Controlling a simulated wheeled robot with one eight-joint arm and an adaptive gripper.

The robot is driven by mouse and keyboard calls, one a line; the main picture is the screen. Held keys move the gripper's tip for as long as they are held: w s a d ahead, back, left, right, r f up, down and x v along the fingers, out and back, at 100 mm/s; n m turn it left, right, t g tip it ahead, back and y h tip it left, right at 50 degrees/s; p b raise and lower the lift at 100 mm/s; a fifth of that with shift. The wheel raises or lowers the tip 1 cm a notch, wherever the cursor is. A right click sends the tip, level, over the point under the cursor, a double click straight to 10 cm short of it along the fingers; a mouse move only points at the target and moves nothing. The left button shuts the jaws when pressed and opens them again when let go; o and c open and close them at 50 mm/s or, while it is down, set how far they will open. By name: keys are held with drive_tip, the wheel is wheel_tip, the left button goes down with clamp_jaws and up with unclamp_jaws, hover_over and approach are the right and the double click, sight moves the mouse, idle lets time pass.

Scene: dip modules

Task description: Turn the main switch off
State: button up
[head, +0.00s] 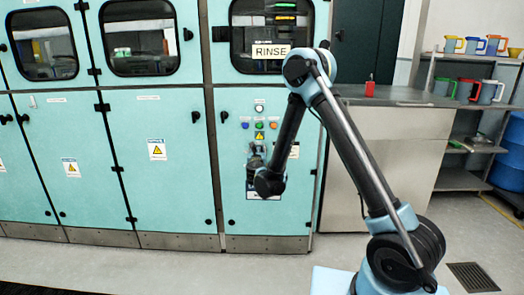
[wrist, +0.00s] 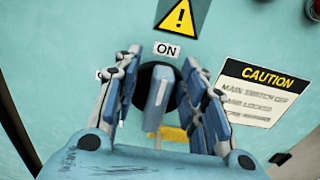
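The main switch (wrist: 158,95) is a grey handle on a dark round base, on a turquoise panel in the wrist view. Its handle stands nearly upright, towards the white ON label (wrist: 167,49). My gripper (wrist: 166,88) is open, with one finger on each side of the handle and a gap showing on both sides. Another small white label at the left is mostly hidden behind the left finger. A yellow plate shows below the switch, partly covered. In the head view my gripper (head: 257,153) is at the panel and hides the switch.
A CAUTION sign (wrist: 255,92) is right of the switch, and a yellow warning triangle (wrist: 180,17) is above it. Push buttons (head: 259,124) sit above my gripper in the head view. A counter (head: 385,96) stands to the right, with mugs on shelves beyond.

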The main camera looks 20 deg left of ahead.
drive_tip(key=shift+w, duration=0.35)
clamp_jaws()
